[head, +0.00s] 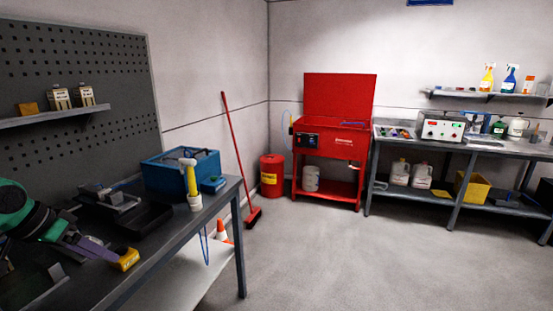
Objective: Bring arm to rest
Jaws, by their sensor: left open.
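My left arm comes in from the left edge with green and dark sections. My left gripper (104,250) reaches over the dark workbench (150,262), low in the picture. It is open. A small yellow piece (126,259) shows at its tip; I cannot tell whether it is part of the gripper or a separate thing on the bench. My right gripper is out of view.
A red broom (233,145), red drum (271,178) and red parts washer (336,148) stand behind. The floor (330,255) right of the bench is clear.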

